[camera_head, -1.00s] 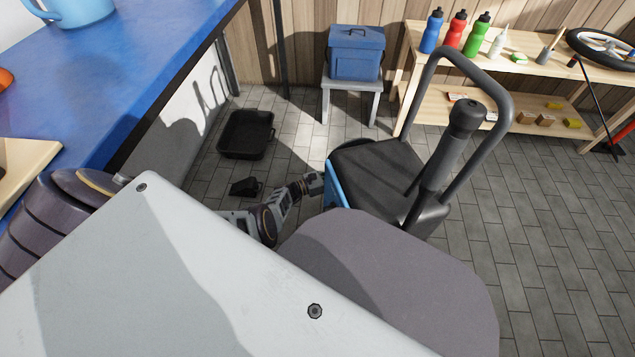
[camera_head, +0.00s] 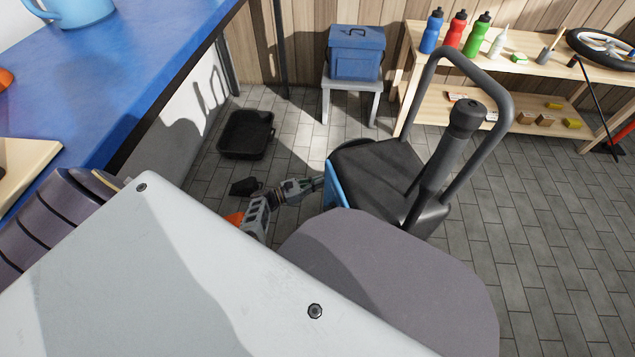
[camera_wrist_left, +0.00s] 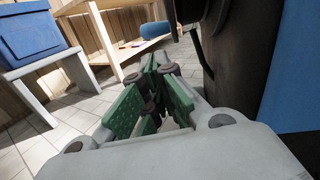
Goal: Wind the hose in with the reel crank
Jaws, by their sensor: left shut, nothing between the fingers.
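The black machine (camera_head: 380,170) with a tall looped handle and a blue side panel (camera_head: 337,185) stands on the floor. A hose cannot be made out. My left gripper (camera_head: 318,182) is low at the machine's left side, near the blue panel, and partly hidden there. In the left wrist view its green-padded fingers (camera_wrist_left: 158,78) are shut with nothing between them. A blue rounded piece (camera_wrist_left: 155,30) shows just beyond the fingertips; it may be the crank's knob, but I cannot be sure. The machine's dark body (camera_wrist_left: 232,55) is close on the right. My right gripper is not in view.
A blue workbench (camera_head: 150,60) runs along the left. A black tray (camera_head: 246,134) and a small black object (camera_head: 243,186) lie on the floor. A blue box (camera_head: 356,52) sits on a stool behind. A wooden shelf (camera_head: 420,85) stands back right. The tiled floor at right is clear.

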